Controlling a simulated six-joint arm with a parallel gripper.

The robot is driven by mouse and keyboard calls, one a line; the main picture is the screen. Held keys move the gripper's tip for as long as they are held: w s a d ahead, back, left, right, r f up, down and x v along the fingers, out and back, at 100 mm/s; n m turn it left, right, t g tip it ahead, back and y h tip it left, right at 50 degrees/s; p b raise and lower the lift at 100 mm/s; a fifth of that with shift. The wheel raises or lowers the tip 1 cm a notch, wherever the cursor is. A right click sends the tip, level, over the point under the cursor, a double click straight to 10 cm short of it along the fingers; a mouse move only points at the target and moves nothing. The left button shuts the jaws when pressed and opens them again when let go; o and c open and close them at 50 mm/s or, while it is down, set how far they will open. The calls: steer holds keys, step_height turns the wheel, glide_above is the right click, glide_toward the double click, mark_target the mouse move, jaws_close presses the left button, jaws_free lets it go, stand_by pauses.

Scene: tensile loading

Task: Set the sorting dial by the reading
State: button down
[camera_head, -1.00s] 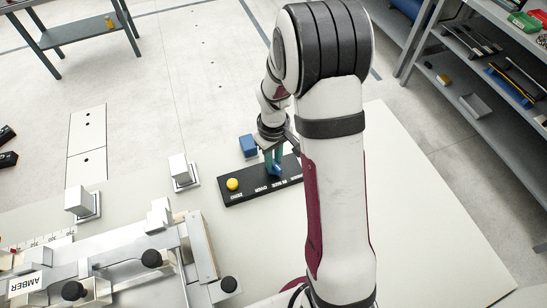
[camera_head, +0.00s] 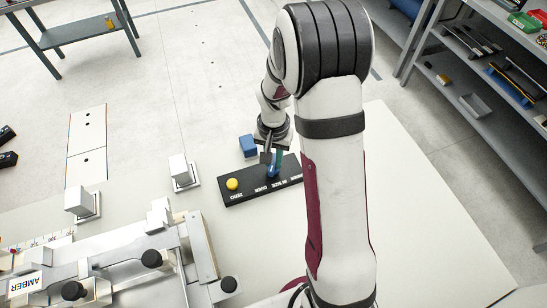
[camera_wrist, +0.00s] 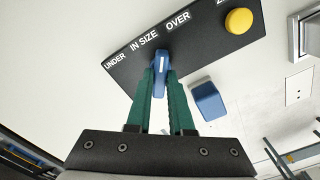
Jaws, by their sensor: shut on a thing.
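The sorting dial is a blue knob (camera_wrist: 161,80) with a white pointer line, on a black panel (camera_head: 235,196). In the wrist view the panel (camera_wrist: 125,72) carries the words UNDER, IN SIZE and OVER, and the pointer line aims roughly between IN SIZE and OVER. The blue knob also shows in the head view (camera_head: 273,171). My gripper (camera_wrist: 161,74) has its green fingers closed on either side of the knob. In the head view my gripper (camera_head: 273,160) is over the panel, partly hiding the dial and the lettering.
A yellow button (camera_head: 232,184) sits at the panel's left end. A blue block (camera_head: 248,146) stands just behind the panel. A metal measuring fixture (camera_head: 120,262) with black knobs and an AMBER label (camera_head: 26,284) fills the lower left. Two metal blocks stand between them. The table's right side is clear.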

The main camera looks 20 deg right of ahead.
steer(key=shift+m, duration=1.5)
steer(key=c, duration=0.8)
jaws_free()
step_height(320, 180, up, 16)
